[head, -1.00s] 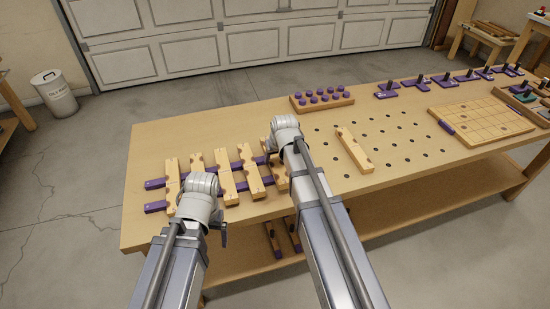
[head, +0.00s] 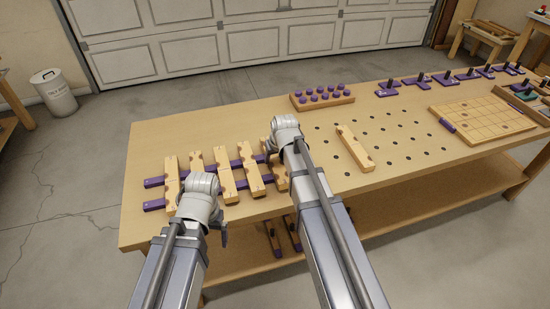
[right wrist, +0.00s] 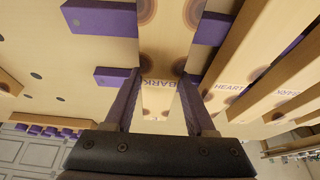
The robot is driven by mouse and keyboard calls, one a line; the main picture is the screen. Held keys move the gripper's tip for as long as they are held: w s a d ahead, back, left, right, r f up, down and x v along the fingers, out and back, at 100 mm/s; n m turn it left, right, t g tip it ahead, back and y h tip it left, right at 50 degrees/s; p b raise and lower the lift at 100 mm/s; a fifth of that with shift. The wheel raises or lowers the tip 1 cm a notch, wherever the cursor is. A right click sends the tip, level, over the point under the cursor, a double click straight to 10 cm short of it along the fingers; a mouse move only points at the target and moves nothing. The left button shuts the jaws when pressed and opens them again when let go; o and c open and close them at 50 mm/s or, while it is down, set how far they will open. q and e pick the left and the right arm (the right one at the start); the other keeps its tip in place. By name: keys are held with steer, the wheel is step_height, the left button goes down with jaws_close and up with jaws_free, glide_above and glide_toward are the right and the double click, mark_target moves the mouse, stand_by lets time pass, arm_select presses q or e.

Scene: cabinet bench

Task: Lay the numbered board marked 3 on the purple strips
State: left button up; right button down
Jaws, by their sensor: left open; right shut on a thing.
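Two purple strips (head: 154,205) lie along the left of the bench, with several wooden boards (head: 225,180) across them. In the right wrist view my right gripper (right wrist: 158,80) has its purple fingers on both sides of a board (right wrist: 160,50) lettered BARK. That board runs across the purple strips (right wrist: 118,77); I cannot tell whether it touches them. I cannot read a number on it. In the head view my arm hides most of this board and the right gripper. My left gripper (head: 223,236) is open and empty at the bench's front edge, mostly hidden behind its arm.
A board lettered HEART (right wrist: 238,65) lies close beside the held one in the right wrist view. A loose board (head: 355,150) lies on the holed area to the right. A block with purple pegs (head: 322,98) and a gridded board (head: 483,120) stand further off.

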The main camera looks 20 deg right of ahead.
steer(key=shift+f, duration=0.1)
stand_by(0.5)
steer(key=shift+c, duration=0.7)
jaws_free()
step_height(320, 180, up, 8)
steer(key=p, duration=0.8)
steer(key=shift+f, duration=0.1)
step_height(320, 180, down, 7)
steer(key=b, duration=0.7)
stand_by(0.5)
